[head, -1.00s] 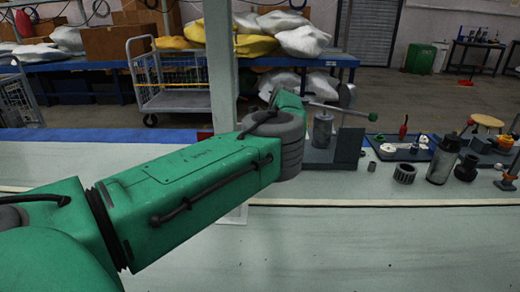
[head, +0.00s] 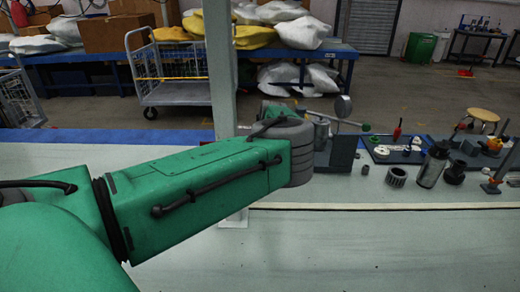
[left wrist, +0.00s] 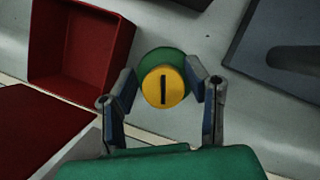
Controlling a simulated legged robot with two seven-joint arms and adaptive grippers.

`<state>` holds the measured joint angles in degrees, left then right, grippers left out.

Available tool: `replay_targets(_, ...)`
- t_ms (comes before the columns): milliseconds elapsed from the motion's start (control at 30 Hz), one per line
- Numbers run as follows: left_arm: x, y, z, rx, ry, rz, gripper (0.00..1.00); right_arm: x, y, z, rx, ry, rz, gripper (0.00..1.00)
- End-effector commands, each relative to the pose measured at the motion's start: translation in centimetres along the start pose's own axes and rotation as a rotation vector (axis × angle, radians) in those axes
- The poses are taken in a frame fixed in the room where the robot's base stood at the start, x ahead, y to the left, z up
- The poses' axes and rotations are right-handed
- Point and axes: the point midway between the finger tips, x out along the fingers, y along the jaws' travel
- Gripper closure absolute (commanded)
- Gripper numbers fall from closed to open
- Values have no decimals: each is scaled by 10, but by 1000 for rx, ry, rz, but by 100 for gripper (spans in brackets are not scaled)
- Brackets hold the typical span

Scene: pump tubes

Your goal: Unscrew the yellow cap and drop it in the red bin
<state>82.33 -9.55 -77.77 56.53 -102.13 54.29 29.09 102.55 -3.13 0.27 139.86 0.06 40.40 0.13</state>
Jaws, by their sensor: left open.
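The yellow cap (left wrist: 162,87), round with a dark slot across its top, sits on a round green part (left wrist: 160,60) in the left wrist view. My left gripper (left wrist: 166,88) is open, with one finger on each side of the cap. Whether the fingers touch the green part I cannot tell. The red bin (left wrist: 122,38) stands open and empty-looking at the upper left of that view. In the head view my left arm reaches in from the left and hides its own gripper, the cap and the bin. My right gripper is in neither view.
In the left wrist view a dark red panel (left wrist: 35,130) lies at the left and a dark plate (left wrist: 285,60) at the right. In the head view, a black gear (head: 397,177), a dark bottle (head: 432,165) and tools stand on the right. The front table (head: 380,250) is clear.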

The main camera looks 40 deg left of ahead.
Motion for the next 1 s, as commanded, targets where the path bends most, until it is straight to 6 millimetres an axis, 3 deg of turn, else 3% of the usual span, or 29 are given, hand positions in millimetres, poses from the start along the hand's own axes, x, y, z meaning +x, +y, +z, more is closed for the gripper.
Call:
replay_targets(133, -1, 0, 0, 37, 2, -15, 58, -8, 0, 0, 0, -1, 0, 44)
replay_targets(400, -4, 0, 2, 226, 1, -95, 58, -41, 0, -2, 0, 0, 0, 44)
replay_targets(667, 0, -2, 0, 317, 1, -132, 58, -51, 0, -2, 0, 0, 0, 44)
replay_targets(1000, -2, -3, 2, 559, 0, -234, 58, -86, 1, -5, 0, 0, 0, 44)
